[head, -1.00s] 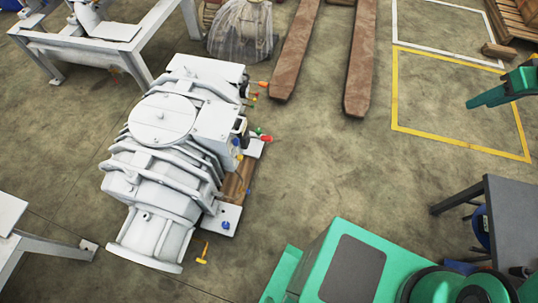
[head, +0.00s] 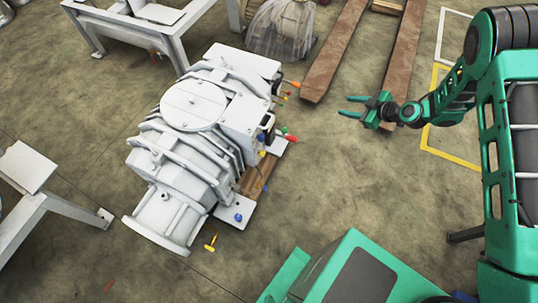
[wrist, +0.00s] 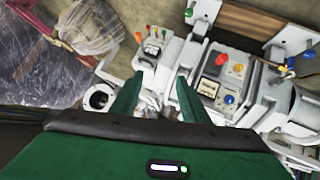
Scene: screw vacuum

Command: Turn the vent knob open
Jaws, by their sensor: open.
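The white screw vacuum pump (head: 190,140) stands on a wooden pallet at left centre in the head view. Small coloured knobs, red, green, yellow and blue, line its right side, among them a red knob (head: 290,138) and an orange one (head: 295,84). I cannot tell which is the vent knob. The wrist view shows a blue knob (wrist: 229,99) and a red knob (wrist: 239,69) on the pump's panel. My gripper (head: 346,106) is open and empty, to the right of the pump and apart from it, its fingers pointing left toward the knobs.
A plastic-wrapped bundle (head: 282,28) stands behind the pump. Brown forks or beams (head: 335,55) lie at the back, near my gripper. White metal frames (head: 60,205) stand at left and back.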

